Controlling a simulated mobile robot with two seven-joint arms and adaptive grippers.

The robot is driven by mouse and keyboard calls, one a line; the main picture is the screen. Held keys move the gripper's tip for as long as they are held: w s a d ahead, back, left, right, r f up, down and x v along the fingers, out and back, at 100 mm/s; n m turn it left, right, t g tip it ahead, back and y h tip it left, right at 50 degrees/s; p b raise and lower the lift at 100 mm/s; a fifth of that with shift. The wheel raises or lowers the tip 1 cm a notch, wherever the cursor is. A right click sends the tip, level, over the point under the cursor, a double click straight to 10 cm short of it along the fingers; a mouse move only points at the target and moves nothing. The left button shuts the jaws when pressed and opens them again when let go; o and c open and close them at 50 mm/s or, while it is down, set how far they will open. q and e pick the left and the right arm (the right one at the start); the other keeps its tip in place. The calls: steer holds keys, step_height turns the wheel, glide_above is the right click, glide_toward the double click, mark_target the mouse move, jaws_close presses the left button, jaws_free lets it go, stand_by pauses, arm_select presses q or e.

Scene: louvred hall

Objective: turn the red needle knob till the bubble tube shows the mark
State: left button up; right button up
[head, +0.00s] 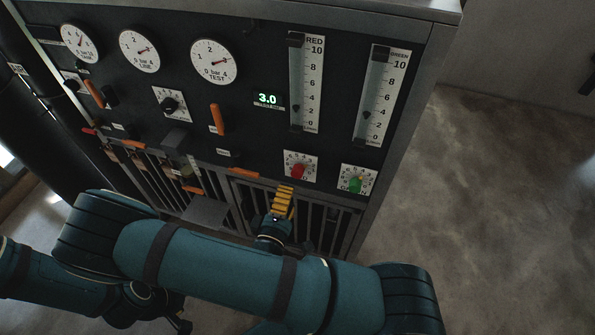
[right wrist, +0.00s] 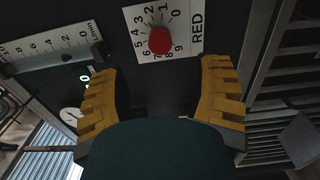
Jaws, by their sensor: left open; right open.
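The red knob (head: 298,172) sits on a white dial plate low on the dark panel. It also shows in the right wrist view (right wrist: 160,40), ahead of the fingers. The red bubble tube (head: 297,75) is above it, marked 0 to 10, with a dark float near 2. A small display (head: 267,99) beside it reads 3.0. My right gripper (head: 285,190) has yellow fingers just below the red knob's plate. In the right wrist view its fingers (right wrist: 158,75) are apart and empty, not touching the knob. My left gripper (head: 178,321) is partly hidden at the lower left.
A green knob (head: 355,185) and green tube (head: 374,95) are close by on the right. Gauges (head: 213,60) and orange levers (head: 217,119) fill the panel's left. A grey shelf (head: 206,211) juts out below. The floor (head: 490,210) at the right is clear.

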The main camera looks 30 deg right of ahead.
mark_target(296, 175)
steer(key=x, duration=0.7)
steer(key=shift+x, duration=0.85)
jaws_close()
